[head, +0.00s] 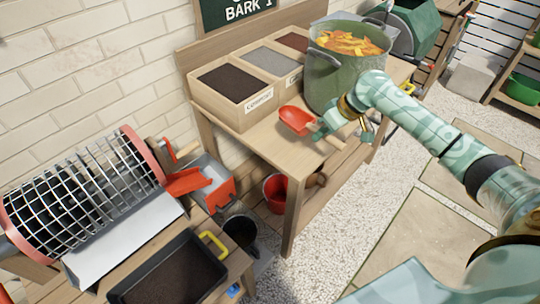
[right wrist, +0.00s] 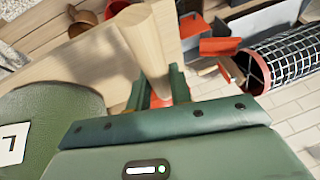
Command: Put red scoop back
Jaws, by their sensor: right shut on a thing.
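The red scoop (head: 294,120) is at the front edge of the potting bench, its bowl toward the wooden bins. My right gripper (head: 320,131) is shut on it near the base of its handle. In the right wrist view my gripper's fingers (right wrist: 157,88) close around it, with a little red showing between them. A pale wooden handle (right wrist: 148,45) sticks out past the fingers. I cannot tell whether the scoop touches the bench top. My left gripper is not in view.
Wooden bins with dark compost (head: 236,82), grey gravel (head: 270,62) and bark (head: 293,41) line the bench's back. A large green pot (head: 330,85) of orange chips stands close right of the scoop. A mesh drum (head: 85,190) and black tray (head: 165,280) are lower left.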

